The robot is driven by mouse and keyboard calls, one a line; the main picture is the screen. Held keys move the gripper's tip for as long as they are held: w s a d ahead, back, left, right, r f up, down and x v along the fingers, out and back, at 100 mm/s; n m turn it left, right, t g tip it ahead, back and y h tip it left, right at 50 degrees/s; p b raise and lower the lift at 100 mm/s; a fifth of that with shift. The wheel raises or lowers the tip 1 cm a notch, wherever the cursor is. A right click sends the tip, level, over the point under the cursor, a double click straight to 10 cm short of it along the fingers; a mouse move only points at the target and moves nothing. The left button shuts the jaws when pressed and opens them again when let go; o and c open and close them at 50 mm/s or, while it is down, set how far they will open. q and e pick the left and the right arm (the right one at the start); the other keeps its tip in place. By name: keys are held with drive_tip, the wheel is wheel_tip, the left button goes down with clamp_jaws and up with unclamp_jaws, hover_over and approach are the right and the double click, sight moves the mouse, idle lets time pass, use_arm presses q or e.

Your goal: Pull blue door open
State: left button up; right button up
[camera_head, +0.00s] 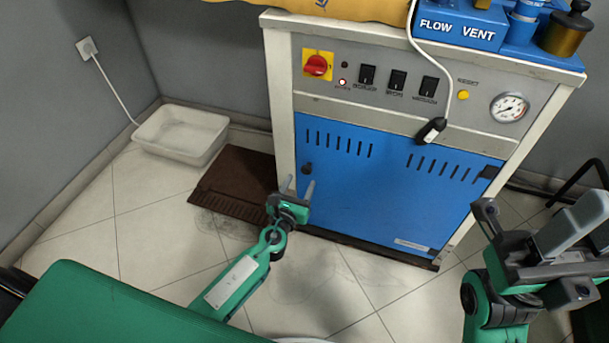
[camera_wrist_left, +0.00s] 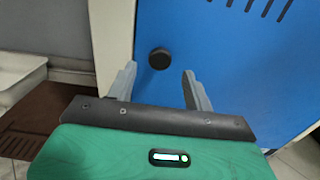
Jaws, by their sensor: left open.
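The blue door (camera_head: 375,195) is on the front of the machine, under the control panel, and looks closed. Its round black knob (camera_head: 307,168) is at the upper left of the door. In the left wrist view the knob (camera_wrist_left: 159,59) shows just past and between my left gripper's fingertips. My left gripper (camera_head: 298,186) is open and empty, just in front of the door's left edge. The wrist view shows its two grey fingers (camera_wrist_left: 158,84) apart, not touching the knob. My right gripper (camera_head: 525,220) is at the right of the head view; its jaw gap is unclear.
The control panel (camera_head: 385,85) has a red switch, a gauge and a hanging black plug (camera_head: 431,130). A white tray (camera_head: 181,134) and a brown mat (camera_head: 236,182) lie on the floor left of the machine. Tiled floor in front is clear.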

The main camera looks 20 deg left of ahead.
sight(305, 172)
use_arm(q)
drive_tip(key=shift+w+b, duration=0.3)
drive_tip(key=shift+w, duration=2)
clamp_jaws()
drive_tip(key=shift+s, duration=0.1)
